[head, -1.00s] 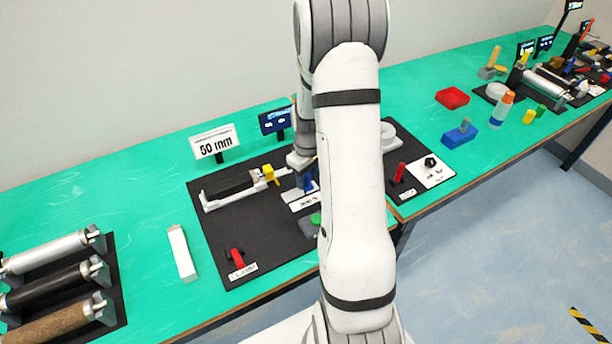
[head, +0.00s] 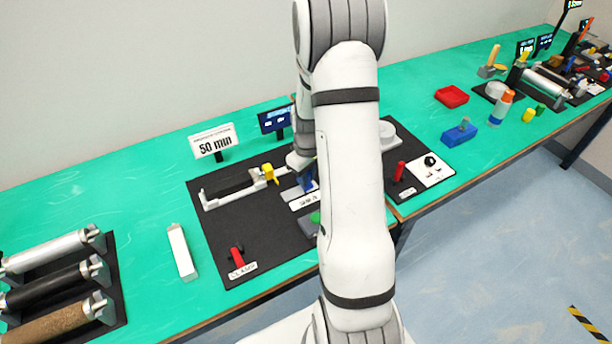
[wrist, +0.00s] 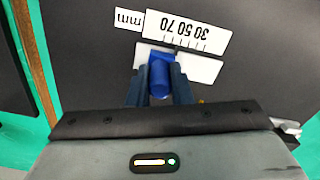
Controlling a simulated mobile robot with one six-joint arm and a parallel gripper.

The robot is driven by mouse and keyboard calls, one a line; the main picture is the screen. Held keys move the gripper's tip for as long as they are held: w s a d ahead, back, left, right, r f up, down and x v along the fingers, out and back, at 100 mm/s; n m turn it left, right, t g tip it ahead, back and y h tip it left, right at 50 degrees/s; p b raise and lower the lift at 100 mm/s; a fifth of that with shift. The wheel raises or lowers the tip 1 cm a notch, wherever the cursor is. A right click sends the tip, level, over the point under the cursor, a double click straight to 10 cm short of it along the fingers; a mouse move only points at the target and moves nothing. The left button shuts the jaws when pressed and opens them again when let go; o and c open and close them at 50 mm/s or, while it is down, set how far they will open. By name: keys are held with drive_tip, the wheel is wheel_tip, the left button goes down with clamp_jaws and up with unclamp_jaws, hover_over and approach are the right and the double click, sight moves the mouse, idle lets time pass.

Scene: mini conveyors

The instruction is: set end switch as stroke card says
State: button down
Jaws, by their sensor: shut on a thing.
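The stroke card (head: 214,141) stands at the back of the black board and reads 50 mm. A blue end switch (wrist: 160,75) shows in the wrist view between the fingers of my gripper (wrist: 160,88), which is shut on it. It sits at a white strip, beside a white scale plate (wrist: 190,32) with the figures 30, 50 and 70 and tick marks. The blue part is near the left end of the ticks; the exact mark cannot be told. In the head view my arm partly hides this spot.
A slide unit with a black body and yellow piece (head: 269,173) lies left of my gripper. A red lever (head: 237,257) is at the board's front. A dark display (head: 276,120) stands behind. A white block (head: 181,252) and rollers (head: 55,290) lie left.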

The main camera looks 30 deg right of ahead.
drive_tip(key=shift+a+b, duration=0.15)
drive_tip(key=shift+b, duration=0.4)
drive_tip(key=c, duration=1.3)
unclamp_jaws()
drive_tip(key=shift+r, duration=0.1)
drive_tip(key=shift+r+b, duration=0.3)
drive_tip(key=shift+r, duration=3.55)
